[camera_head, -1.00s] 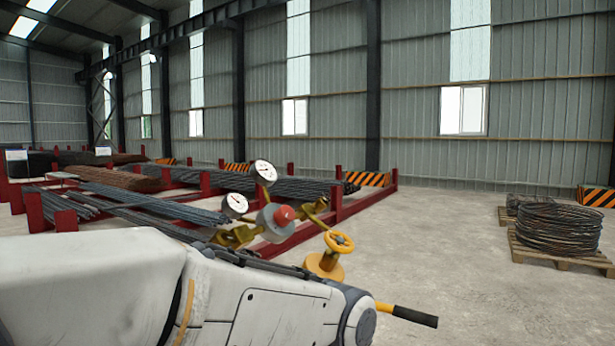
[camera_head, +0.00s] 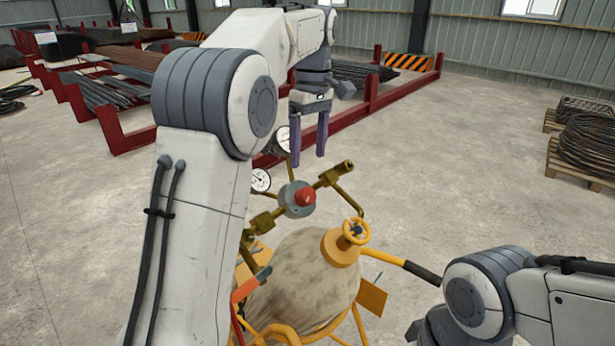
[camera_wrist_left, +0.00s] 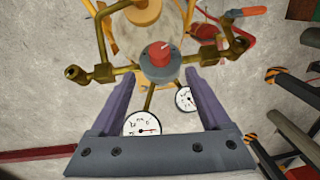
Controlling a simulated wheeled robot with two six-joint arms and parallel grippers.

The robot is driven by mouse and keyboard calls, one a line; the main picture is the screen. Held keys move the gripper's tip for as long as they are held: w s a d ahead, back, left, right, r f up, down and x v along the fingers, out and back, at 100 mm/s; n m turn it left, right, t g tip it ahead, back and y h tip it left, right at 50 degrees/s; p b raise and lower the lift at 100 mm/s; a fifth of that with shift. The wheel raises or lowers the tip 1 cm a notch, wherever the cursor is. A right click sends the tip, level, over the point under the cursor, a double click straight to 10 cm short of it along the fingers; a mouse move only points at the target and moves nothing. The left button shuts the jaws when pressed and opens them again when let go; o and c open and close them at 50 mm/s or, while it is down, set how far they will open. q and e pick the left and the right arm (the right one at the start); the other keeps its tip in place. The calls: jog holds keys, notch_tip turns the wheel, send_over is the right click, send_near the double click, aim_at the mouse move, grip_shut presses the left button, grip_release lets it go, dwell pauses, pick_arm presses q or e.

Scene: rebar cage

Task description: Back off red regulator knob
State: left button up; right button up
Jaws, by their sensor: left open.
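The red regulator knob (camera_head: 305,196) sits on a round grey regulator body (camera_head: 296,207) with brass pipes on both sides, above a mottled tank (camera_head: 305,275). My left gripper (camera_head: 308,158) is open and empty, pointing down above and behind the knob, apart from it. In the left wrist view the knob (camera_wrist_left: 159,53) lies ahead, near the middle between the two purple fingertips (camera_wrist_left: 160,76). Two white dial gauges (camera_wrist_left: 142,124) lie closer to the palm in that view. My right gripper is out of view; only its arm shows at the lower right.
A yellow valve handwheel (camera_head: 356,231) stands on the tank right of the knob. A yellow bar with a black grip (camera_head: 422,272) sticks out rightward. Red racks with steel bars (camera_head: 345,120) stand behind. Wire coils (camera_head: 590,145) lie on pallets at right. Open floor lies between.

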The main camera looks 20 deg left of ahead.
aim_at(307, 190)
pick_arm(q)
jog(key=f, duration=0.6)
jog(key=f+p, duration=0.1)
jog(key=f, duration=0.2)
jog(key=shift+s+f, duration=0.25)
jog(key=shift+s, duration=0.1)
grip_shut()
jog(key=shift+a+f+t+b, duration=0.15)
jog(key=shift+t+b, duration=0.15)
jog(key=shift+b, duration=0.55)
jog(key=shift+n, duration=0.3)
jog(key=shift+r, duration=0.2)
